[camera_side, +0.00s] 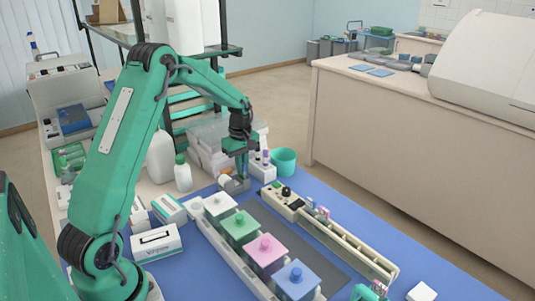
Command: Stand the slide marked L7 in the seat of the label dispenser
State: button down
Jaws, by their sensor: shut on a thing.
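My gripper (241,167) is at the back of the blue mat, pointing down and shut. It appears to hold a slide, but the slide is too small to make out here and no L7 mark can be read. Directly below the gripper is a small grey device with a white roll, which looks like the label dispenser (236,186). The gripper hides part of it. I cannot tell whether the held slide touches the seat or is above it.
Staining jars with white, green, pink and blue lids (265,252) stand in a row in front. A long beige rack (345,246) lies to their right. A teal cup (284,161) and a small white block stand right of the gripper. Bottles (183,174) and boxes (156,243) crowd the left.

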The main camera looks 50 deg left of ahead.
jog(key=c, duration=1.5)
grip_release()
jog(key=shift+o, duration=0.2)
jog(key=shift+r, duration=3.9)
